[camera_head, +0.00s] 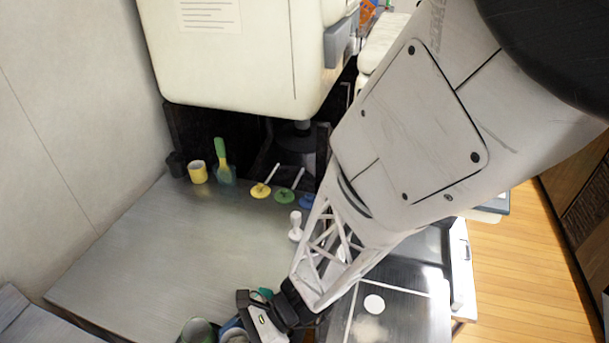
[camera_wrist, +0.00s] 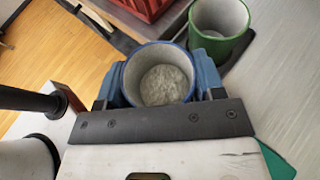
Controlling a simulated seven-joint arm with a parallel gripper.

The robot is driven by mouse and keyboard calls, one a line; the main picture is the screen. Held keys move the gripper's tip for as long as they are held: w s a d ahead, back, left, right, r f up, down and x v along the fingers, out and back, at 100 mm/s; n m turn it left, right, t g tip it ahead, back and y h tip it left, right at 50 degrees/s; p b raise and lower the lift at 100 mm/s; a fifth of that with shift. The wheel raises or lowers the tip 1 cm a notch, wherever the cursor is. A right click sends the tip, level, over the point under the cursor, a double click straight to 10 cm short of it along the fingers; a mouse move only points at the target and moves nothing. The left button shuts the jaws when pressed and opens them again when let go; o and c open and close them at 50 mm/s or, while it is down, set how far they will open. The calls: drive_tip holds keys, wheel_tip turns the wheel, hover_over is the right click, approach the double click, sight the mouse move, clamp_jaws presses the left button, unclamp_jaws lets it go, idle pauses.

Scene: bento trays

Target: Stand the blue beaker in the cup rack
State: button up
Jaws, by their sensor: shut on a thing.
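The blue beaker (camera_wrist: 133,88) is in the middle of the wrist view, with a blue rim and a pale speckled inside. My gripper (camera_wrist: 160,72) is shut on it, with one finger on each side. In the head view the blue beaker (camera_head: 234,334) is cut off at the bottom edge, beside my gripper (camera_head: 248,318). A green beaker (camera_wrist: 221,43) stands close by, apart from the blue one; it also shows in the head view (camera_head: 197,330). I cannot make out the cup rack for certain in either view.
A red crate-like thing (camera_wrist: 137,8) lies beyond the blue beaker. A black cup (camera_head: 176,164), a yellow cup (camera_head: 198,173) and a green-handled brush (camera_head: 221,160) stand at the counter's back, beside several coloured discs with sticks. The steel counter (camera_head: 165,250) is largely clear at left.

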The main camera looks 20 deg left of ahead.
drive_tip(key=shift+f, duration=0.85)
drive_tip(key=shift+f, duration=0.15)
drive_tip(key=o, duration=0.9)
drive_tip(key=shift+o, duration=0.2)
drive_tip(key=v, duration=1.2)
drive_tip(key=shift+r, duration=0.25)
idle(0.4)
drive_tip(key=w+d+r+n+t+h, duration=0.1)
drive_tip(key=d+r+n+t+h, duration=0.2)
drive_tip(key=d+r, duration=0.4)
drive_tip(key=w+d+r+n+t+h, duration=0.1)
drive_tip(key=d+r+n+t+h, duration=0.2)
drive_tip(key=d, duration=1.1)
drive_tip(key=w+d+r+n+t+h, duration=0.1)
drive_tip(key=d+r+n+t+h, duration=0.1)
drive_tip(key=d+r+t, duration=0.4)
drive_tip(key=d+r+h, duration=0.1)
drive_tip(key=d+r, duration=0.4)
drive_tip(key=shift+d+r+n+h, duration=0.35)
drive_tip(key=shift+r+n+h, duration=0.05)
